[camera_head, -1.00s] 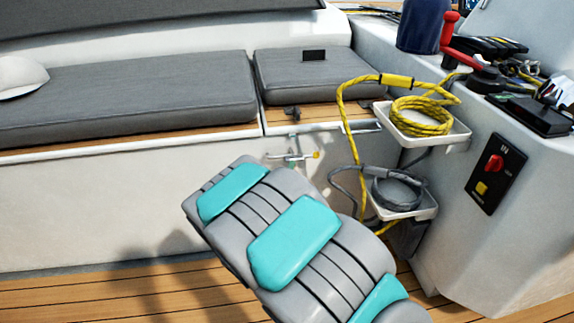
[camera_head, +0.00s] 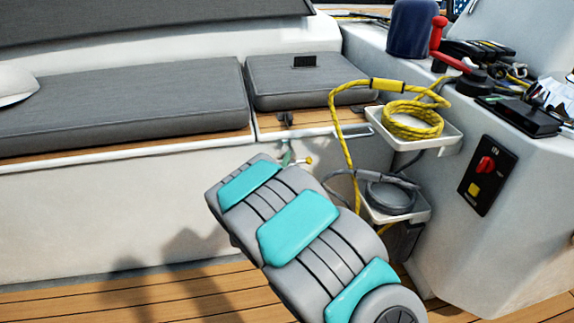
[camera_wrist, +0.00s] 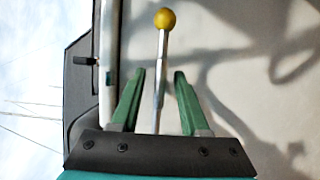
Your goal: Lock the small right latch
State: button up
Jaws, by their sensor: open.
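A slim metal lever with a yellow ball knob (camera_wrist: 164,18) stands out from the white bench front, below the small right seat. The knob also shows in the head view (camera_head: 309,160). My gripper (camera_wrist: 160,74) is open, with its green fingers on both sides of the lever's rod and a gap on each side. The knob lies beyond the fingertips. In the head view my gripper (camera_head: 287,157) is at the bench front, mostly hidden behind my arm. A small dark latch fitting (camera_head: 285,118) sits on the wooden seat edge above; a dark fitting (camera_wrist: 86,61) also shows in the wrist view.
A white rail (camera_wrist: 109,60) runs close beside the left finger in the wrist view. Right of my arm, white trays hold a yellow rope (camera_head: 412,122) and a grey rope (camera_head: 390,194). A console with a red switch (camera_head: 486,165) stands at the right.

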grip_shut()
jog(key=shift+f, duration=0.1)
dwell(1.2)
